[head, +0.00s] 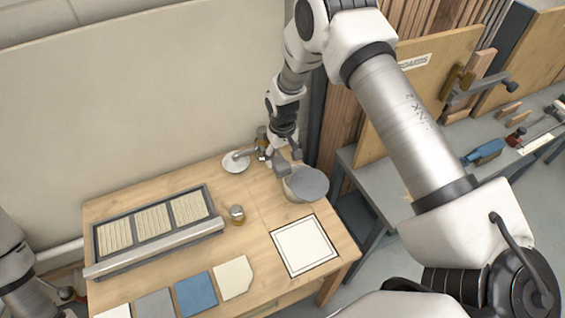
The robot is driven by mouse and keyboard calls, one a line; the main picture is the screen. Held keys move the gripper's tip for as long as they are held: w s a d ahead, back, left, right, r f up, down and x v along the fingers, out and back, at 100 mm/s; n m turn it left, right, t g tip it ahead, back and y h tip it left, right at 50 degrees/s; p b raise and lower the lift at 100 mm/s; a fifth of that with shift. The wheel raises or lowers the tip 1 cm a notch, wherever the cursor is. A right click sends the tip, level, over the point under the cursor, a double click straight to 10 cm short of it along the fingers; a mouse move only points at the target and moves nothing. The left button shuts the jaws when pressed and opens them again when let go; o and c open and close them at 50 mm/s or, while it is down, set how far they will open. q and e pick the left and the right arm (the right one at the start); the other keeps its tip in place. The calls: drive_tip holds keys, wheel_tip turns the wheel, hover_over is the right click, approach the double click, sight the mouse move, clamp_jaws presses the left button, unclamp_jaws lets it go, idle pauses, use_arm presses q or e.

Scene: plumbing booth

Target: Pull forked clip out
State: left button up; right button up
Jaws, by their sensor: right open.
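My right gripper (276,160) is over the far right part of the wooden table (262,235), pointing down, open. It is beside a small brass fitting (262,141) and a round white base (235,163) with a metal pipe piece on it. I cannot tell whether the fingers touch the fitting. The forked clip cannot be made out; it is too small or hidden by the gripper. My left arm shows only at the lower left edge, and its gripper cannot be made out.
A pot with a grey round top (307,184) stands close right of the gripper. A small brass-and-grey cylinder (237,214), a slatted tray (152,228) and a white square mat (304,246) are nearer. A wall is behind; a grey tool bench (420,165) is at right.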

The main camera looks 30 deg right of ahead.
wheel_tip(320, 180, up, 8)
drive_tip(key=shift+r, duration=0.2)
idle(0.3)
